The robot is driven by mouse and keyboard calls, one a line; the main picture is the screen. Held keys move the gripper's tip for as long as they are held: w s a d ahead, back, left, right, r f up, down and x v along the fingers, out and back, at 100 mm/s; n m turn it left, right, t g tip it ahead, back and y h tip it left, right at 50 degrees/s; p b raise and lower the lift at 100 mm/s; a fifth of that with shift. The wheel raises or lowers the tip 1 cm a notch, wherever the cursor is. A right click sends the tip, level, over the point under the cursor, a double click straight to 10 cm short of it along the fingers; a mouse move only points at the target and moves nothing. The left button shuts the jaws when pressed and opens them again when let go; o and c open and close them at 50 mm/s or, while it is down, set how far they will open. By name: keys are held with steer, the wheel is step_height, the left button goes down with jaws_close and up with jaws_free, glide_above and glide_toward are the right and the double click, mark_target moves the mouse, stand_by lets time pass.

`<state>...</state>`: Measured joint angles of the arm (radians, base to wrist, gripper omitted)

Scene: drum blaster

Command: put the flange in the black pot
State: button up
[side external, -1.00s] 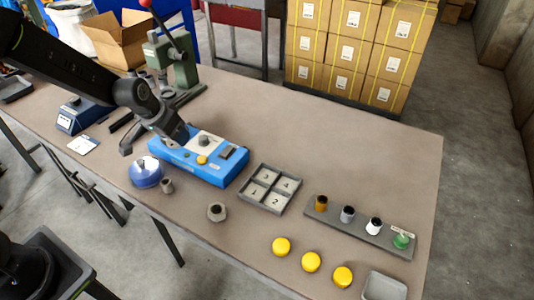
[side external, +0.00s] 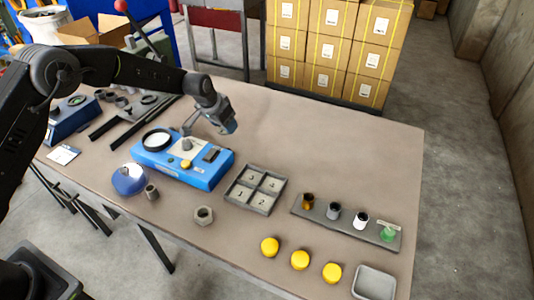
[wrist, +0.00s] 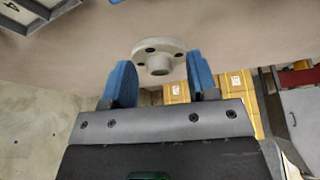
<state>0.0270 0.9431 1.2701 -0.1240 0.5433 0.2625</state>
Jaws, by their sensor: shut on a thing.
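The flange (wrist: 160,65) is a pale grey disc with bolt holes and a short hub. In the wrist view it sits between the two blue fingers of my gripper (wrist: 159,73), which is shut on it. In the side view my gripper (side external: 227,124) hangs above the table, just behind the right end of the blue machine (side external: 183,162); the flange is hard to make out there. I cannot surely pick out a black pot. A black-rimmed round opening (side external: 146,145) with a pale inside is on the blue machine's left end. Small pots, one dark-topped and amber (side external: 308,202), stand on a grey strip.
A numbered tray (side external: 255,208) lies right of the machine. A hex nut (side external: 203,215), a grey cylinder (side external: 151,192) and a blue round pot (side external: 128,180) are in front. Several yellow caps (side external: 300,260) and a grey bin (side external: 374,283) line the front right. The back right is clear.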

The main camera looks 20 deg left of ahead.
glide_above(259, 156)
steer(key=s, duration=0.1)
step_height(259, 156, down, 6)
steer(key=shift+r, duration=0.1)
steer(key=shift+f, duration=2)
steer(key=shift+f, duration=0.2)
steer(key=o, duration=1.1)
steer(key=shift+c, duration=0.2)
